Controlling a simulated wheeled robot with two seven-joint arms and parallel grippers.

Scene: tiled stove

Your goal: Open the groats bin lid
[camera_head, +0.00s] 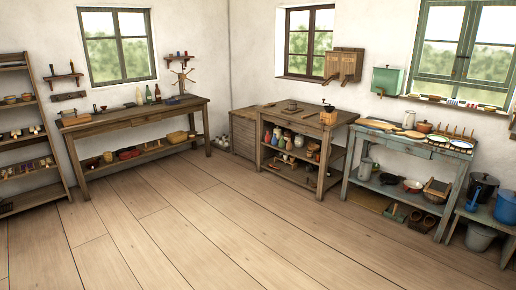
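I cannot tell for sure which thing is the groats bin; no label is readable at this size. A wooden double box (344,65) hangs on the back wall right of the small window, and its front looks shut. A pale green box (386,80) hangs to its right, its top apparently closed. A low wooden chest (244,132) stands on the floor in the corner, at the left end of the middle workbench, with a flat top that looks closed. Neither of my grippers is in view.
The plank floor (215,225) is wide and clear. A middle workbench (290,117) holds jars on its shelf. A blue-grey table (405,140) with dishes stands right of it. A long bench (140,115) and shelves (30,135) stand at left, with buckets (480,235) at far right.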

